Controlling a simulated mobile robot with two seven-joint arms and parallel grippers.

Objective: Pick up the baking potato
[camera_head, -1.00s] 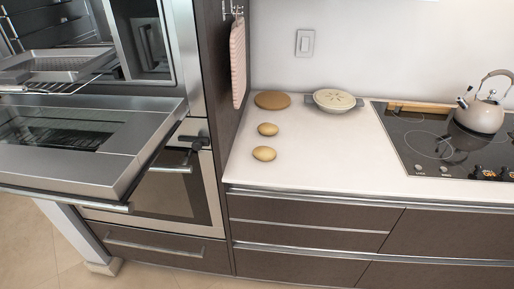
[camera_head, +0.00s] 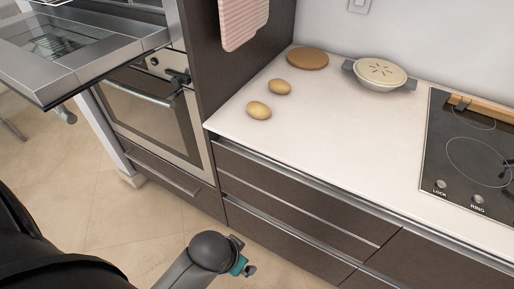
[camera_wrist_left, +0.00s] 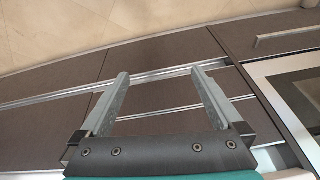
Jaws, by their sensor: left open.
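Two baking potatoes lie on the white counter near its left end. The nearer potato (camera_head: 258,110) is close to the front edge, and the other potato (camera_head: 279,87) is just behind it. My left gripper (camera_wrist_left: 163,82) shows in the left wrist view with its two fingers spread wide and nothing between them. It faces the dark drawer fronts, and no potato shows in that view. In the head view part of my arm (camera_head: 210,252) is at the bottom, below the counter and apart from the potatoes. My right gripper is not in view.
A round brown board (camera_head: 307,58) and a lidded pale dish (camera_head: 379,74) stand behind the potatoes. A cooktop (camera_head: 470,150) is at the right. An open oven door (camera_head: 75,62) juts out at the upper left. The counter (camera_head: 340,140) is clear in the middle.

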